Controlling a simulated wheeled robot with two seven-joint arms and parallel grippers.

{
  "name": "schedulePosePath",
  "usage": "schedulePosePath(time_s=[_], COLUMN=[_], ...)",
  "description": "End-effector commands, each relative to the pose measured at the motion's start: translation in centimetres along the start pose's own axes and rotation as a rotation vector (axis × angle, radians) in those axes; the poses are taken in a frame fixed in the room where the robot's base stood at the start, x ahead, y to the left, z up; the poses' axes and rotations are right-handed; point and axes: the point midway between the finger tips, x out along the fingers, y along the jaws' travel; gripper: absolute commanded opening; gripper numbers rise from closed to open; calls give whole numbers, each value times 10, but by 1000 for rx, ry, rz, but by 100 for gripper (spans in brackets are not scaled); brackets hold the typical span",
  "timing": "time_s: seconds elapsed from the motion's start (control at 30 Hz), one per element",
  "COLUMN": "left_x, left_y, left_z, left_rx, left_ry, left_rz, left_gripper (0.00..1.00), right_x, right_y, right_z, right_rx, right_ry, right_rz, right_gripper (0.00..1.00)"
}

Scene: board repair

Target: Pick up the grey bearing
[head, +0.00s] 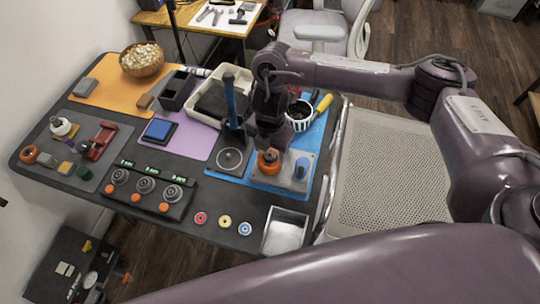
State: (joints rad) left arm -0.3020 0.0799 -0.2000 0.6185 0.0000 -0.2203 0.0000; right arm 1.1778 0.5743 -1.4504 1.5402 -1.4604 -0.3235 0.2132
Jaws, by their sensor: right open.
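I cannot tell for certain which thing is the grey bearing. A grey ring (230,158) lies on a dark square plate near the middle of the table, left of my right gripper. Three grey round parts (146,186) sit on a dark panel with green displays at the front. My right gripper (268,143) points down over the blue mat, open, just above and behind an orange round part (268,162) on a grey plate. Its fingertips are dark and hard to separate. My left gripper is not in view.
A blue cylinder (301,168) stands close beside the orange part. Red, yellow and blue rings (224,221) and a metal bin (285,234) are at the front edge.

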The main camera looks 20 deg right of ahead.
Motion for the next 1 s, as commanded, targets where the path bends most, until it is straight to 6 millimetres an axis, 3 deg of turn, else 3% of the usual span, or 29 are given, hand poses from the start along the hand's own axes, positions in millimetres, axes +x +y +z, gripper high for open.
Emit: schedulePosePath(time_s=[0.1,0.33,0.7,1.0], left_x=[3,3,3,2], left_y=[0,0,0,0], left_z=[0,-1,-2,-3], left_rx=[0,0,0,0], left_ry=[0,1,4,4], left_rz=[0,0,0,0], left_gripper=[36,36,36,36], right_x=[10,10,11,8], right_y=[0,0,-1,0], right_z=[0,0,0,0], right_rx=[1,0,0,-1], right_ry=[1,0,1,0], right_rz=[-1,0,-1,-1], right_gripper=[55,55,7,7])
